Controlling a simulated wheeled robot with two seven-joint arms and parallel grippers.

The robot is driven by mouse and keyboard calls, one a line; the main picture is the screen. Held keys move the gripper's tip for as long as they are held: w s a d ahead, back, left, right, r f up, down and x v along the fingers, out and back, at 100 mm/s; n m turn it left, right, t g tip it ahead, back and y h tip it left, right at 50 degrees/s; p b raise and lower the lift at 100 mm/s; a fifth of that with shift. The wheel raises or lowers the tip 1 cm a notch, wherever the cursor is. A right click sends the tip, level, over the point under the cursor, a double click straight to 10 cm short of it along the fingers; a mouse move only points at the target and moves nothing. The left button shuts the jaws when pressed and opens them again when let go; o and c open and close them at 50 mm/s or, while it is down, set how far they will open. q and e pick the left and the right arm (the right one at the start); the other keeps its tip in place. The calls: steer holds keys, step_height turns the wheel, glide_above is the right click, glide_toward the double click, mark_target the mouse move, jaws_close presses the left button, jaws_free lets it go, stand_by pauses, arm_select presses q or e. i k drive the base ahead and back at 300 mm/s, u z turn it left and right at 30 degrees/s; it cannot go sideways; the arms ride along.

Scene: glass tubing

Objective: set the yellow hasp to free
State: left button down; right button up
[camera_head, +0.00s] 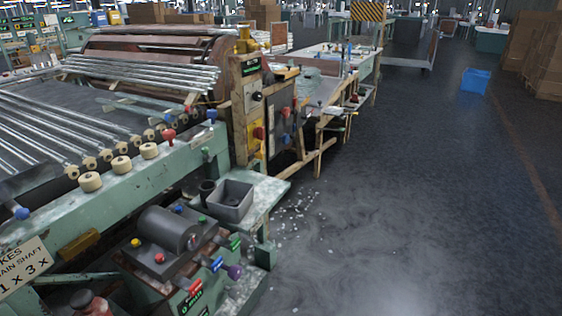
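A yellow plate-like part (256,140) with a red knob (259,132) is mounted low on the worn upright panel (238,100) at the middle of the head view. It may be the yellow hasp, but it is too small to tell its setting. A second, duller yellow piece (80,245) is fixed to the front of the green machine frame at the lower left. Neither of my grippers shows in the head view.
The green roller machine (130,185) fills the left. A control box (175,245) with coloured levers stands at the bottom, beside a grey bin (230,200). The dark floor (400,200) is open to the right, with a blue crate (475,81) farther back.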

mark_target(259, 156)
steer(key=z, duration=1.3)
steer(key=i, duration=2.65)
steer(key=u, duration=3.7)
steer(key=i, duration=0.55)
